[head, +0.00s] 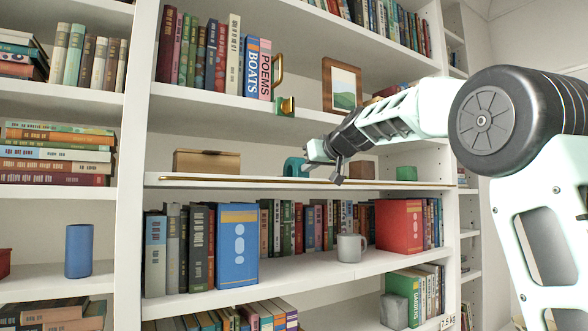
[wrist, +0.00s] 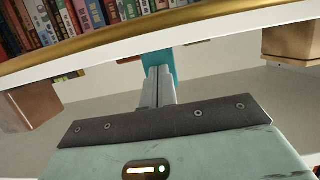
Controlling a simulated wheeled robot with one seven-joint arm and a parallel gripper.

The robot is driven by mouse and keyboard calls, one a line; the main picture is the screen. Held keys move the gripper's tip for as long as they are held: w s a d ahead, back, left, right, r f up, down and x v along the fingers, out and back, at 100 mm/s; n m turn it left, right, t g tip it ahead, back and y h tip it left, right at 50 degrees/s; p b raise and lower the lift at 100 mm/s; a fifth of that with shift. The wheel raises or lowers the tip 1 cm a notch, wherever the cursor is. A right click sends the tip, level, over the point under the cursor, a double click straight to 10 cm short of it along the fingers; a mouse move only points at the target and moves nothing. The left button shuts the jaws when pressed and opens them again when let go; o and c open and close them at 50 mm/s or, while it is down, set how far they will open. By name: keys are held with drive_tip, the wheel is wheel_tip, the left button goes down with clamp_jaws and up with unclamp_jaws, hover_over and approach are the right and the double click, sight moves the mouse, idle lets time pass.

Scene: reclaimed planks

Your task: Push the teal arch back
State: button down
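The teal arch (head: 293,166) stands on the middle shelf (head: 230,184), partly hidden by my gripper in the head view. My gripper (head: 338,177) reaches in from the right at the front of that shelf. In the wrist view, which looks upside down, my two fingers (wrist: 158,76) lie together, shut with nothing seen between them. The teal arch (wrist: 160,63) shows just beyond the fingertips. I cannot tell whether they touch it.
A wooden box (head: 206,162) stands left of the arch; a brown block (head: 362,170) and a green block (head: 406,173) stand to the right. A gold strip (head: 240,179) runs along the shelf's front edge. Another shelf is above, holding a framed picture (head: 341,86).

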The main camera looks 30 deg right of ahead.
drive_tip(key=shift+w, duration=0.65)
drive_tip(key=shift+s, duration=0.1)
drive_tip(key=shift+s+f+b, duration=0.1)
drive_tip(key=shift+s+b, duration=0.5)
drive_tip(key=shift+s, duration=0.2)
drive_tip(key=shift+s+b, duration=0.6)
drive_tip(key=shift+s, duration=0.5)
